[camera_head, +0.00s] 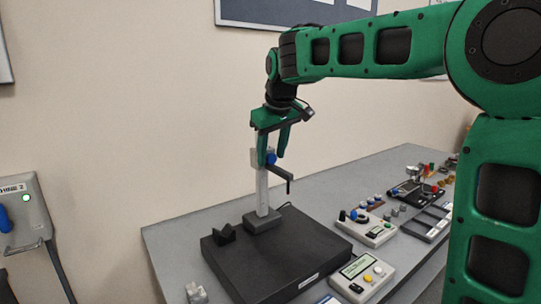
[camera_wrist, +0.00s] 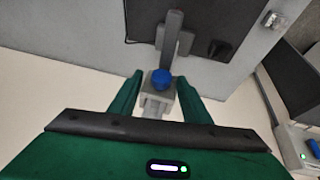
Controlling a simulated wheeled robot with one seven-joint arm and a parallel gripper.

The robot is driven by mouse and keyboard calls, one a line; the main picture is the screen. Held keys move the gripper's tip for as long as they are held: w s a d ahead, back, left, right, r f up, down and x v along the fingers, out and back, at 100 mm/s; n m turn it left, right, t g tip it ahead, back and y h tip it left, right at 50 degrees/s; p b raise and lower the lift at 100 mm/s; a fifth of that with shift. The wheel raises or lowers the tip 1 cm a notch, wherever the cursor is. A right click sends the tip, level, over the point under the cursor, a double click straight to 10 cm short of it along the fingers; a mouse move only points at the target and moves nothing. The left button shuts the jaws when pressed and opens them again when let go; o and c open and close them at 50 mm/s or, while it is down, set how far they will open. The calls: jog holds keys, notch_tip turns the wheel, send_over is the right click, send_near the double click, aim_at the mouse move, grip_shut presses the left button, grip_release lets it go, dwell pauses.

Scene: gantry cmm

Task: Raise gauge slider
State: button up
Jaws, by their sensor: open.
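The height gauge stands upright on a black plate, with a pale vertical column (camera_head: 262,192). Its slider (camera_head: 283,172) sits high on the column and has a blue knob (camera_head: 271,159) and a dark arm reaching out to the right. My gripper (camera_head: 272,161) is open and comes down from above, with its green fingers around the slider area. In the wrist view the blue knob (camera_wrist: 161,79) lies between the two fingertips, with a gap on each side. I cannot tell whether either finger touches the slider body.
The black plate (camera_head: 240,262) also bears a dark V-shaped block (camera_head: 224,234). A display box with buttons (camera_head: 362,277) and a knobbed control box (camera_head: 366,230) stand right of it. Several small parts lie farther right. A wall box (camera_head: 22,212) is at left.

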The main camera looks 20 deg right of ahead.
jog(key=v, duration=1)
jog(key=shift+r, duration=0.3)
jog(key=s+d+f+m+g, duration=0.2)
jog(key=s+d+f+m, duration=0.2)
jog(key=s+d+f, duration=0.7)
jog(key=s+d+f+m+g, duration=0.2)
jog(key=s+d+f+m, duration=0.1)
jog(key=s+d+f, duration=0.8)
jog(key=s+a+f+m, duration=0.1)
jog(key=s+a+f, duration=0.1)
jog(key=s+f, duration=0.2)
jog(key=s+a+f+m, duration=0.2)
jog(key=s+f, duration=0.2)
jog(key=s, duration=0.6)
jog(key=shift+g, duration=0.4)
jog(key=shift+r, duration=0.1)
jog(key=shift+w+f, duration=0.25)
jog(key=shift+w, duration=0.4)
